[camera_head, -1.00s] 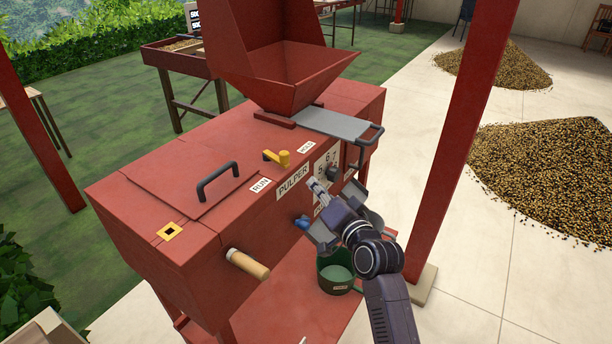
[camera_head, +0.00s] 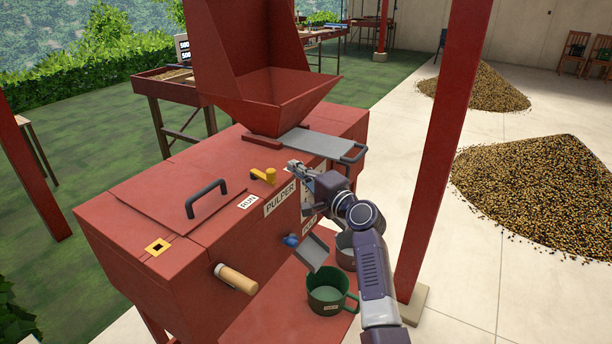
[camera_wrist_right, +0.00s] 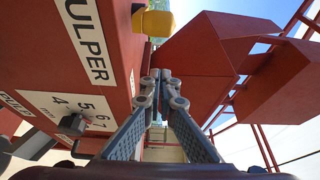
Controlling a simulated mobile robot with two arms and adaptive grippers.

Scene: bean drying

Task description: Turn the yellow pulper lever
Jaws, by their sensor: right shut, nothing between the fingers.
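The yellow pulper lever (camera_head: 264,175) sits on top of the red pulper box (camera_head: 150,195), near its front edge, between the RUN sign and my gripper. The HOLD sign is hidden behind my gripper. My left gripper is not in view.
A red hopper (camera_head: 265,85) and a grey slide plate (camera_head: 318,142) stand behind the gripper. A black handle (camera_head: 206,195) and a wooden crank handle (camera_head: 236,278) are to the left. A green cup (camera_head: 326,295) stands below. A red post (camera_head: 445,150) rises to the right.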

